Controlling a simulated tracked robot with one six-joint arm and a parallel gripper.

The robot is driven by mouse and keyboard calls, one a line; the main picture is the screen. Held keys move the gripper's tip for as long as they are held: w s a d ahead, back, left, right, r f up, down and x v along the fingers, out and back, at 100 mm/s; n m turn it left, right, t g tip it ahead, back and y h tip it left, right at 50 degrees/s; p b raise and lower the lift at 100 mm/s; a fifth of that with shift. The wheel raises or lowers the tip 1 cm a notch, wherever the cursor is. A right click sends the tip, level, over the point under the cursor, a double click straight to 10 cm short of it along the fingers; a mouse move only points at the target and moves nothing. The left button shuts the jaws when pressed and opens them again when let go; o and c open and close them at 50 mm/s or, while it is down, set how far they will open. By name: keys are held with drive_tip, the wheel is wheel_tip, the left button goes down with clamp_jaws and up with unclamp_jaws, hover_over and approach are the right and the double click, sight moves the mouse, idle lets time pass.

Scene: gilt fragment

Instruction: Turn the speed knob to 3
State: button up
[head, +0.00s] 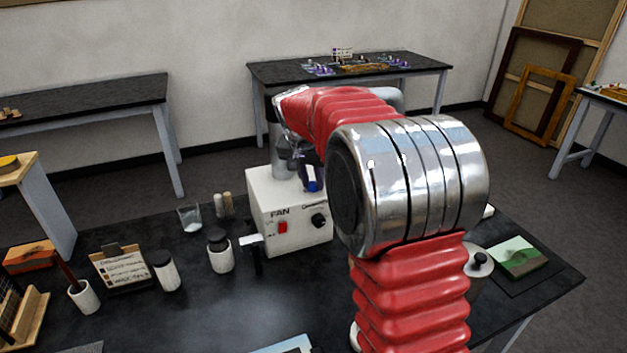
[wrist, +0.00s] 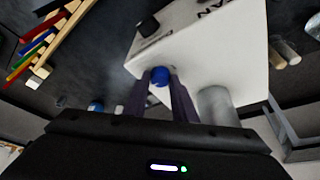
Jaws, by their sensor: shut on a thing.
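A white box (head: 270,195) marked FAN stands on the dark bench, with a red switch (head: 282,227) and a black knob (head: 319,220) on its front. The small print by the black knob is too small to read. A blue knob (wrist: 159,76) is at the box's top, beside a grey cylinder (wrist: 216,106). My gripper (wrist: 160,78) is shut on the blue knob, one dark finger on each side. In the head view my gripper (head: 309,178) is above the box, partly hidden by my arm. I cannot tell which knob sets speed.
White jars (head: 220,252), a glass (head: 190,217) and a small written board (head: 122,267) stand left of the box. A green picture (head: 515,257) lies at the bench's right. The bench front is partly hidden by my arm.

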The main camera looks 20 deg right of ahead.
drive_tip(key=shift+m, duration=0.4)
drive_tip(key=o, duration=1)
drive_tip(key=v, duration=1.3)
drive_tip(key=shift+a+r, duration=0.3)
